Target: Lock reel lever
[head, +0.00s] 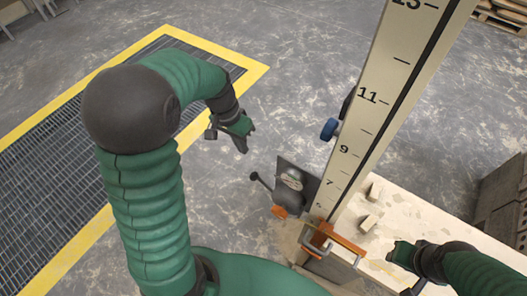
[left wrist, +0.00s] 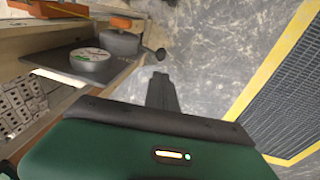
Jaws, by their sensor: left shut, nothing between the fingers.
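A tall numbered staff (head: 372,110) with a blue knob (head: 329,129) rises behind the reel. An orange clamp (head: 338,243) sits at its foot on a pale bench (head: 435,225) with small wood blocks. A yellow-edged floor grate (head: 40,125) lies left. Grey blocks stand right.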

